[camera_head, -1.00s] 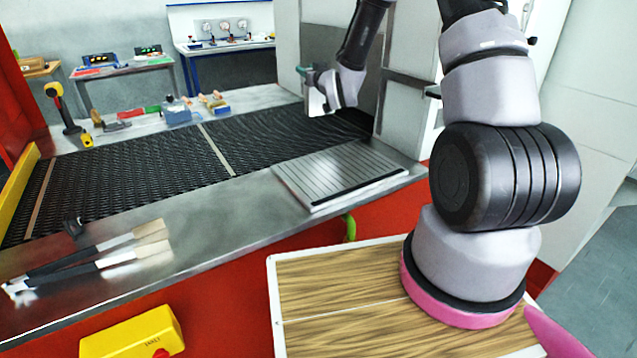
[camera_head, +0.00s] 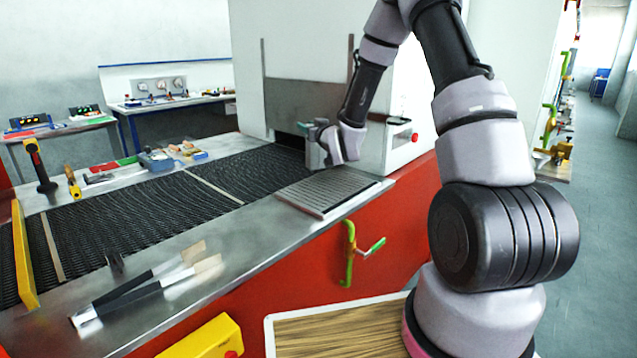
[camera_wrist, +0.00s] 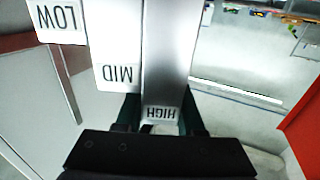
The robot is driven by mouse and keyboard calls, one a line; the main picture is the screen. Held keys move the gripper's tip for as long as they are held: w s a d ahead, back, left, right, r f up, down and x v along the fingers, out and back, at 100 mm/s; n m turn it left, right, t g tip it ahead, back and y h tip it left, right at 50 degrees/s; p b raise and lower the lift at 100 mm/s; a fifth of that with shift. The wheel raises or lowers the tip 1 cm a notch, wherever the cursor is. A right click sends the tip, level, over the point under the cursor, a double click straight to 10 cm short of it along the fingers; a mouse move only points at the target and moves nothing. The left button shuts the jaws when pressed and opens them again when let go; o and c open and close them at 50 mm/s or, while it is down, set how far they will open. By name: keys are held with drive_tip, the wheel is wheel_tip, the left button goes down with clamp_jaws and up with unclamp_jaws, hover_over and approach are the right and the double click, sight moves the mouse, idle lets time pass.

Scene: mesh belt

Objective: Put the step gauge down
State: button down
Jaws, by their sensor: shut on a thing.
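The step gauge (camera_wrist: 167,50) fills the top middle of the wrist view. It is a pale stepped block with labels LOW, MID and HIGH, upside down in this view. My gripper (camera_wrist: 160,122) is shut on it at the HIGH end, with dark green fingers on both sides. In the head view my gripper (camera_head: 318,138) is over the far edge of the ribbed metal plate, by the oven mouth.
The ribbed plate (camera_head: 330,192) lies bare on the steel ledge. The dark mesh belt (camera_head: 130,215) runs left of it. Tongs (camera_head: 150,285) lie on the ledge at front left. Several small tools and boxes stand along the far ledge. The white oven housing (camera_head: 400,100) is close behind my gripper.

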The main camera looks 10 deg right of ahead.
wheel_tip(320, 180, down, 9)
idle(0.4)
drive_tip(key=c, duration=0.5)
unclamp_jaws()
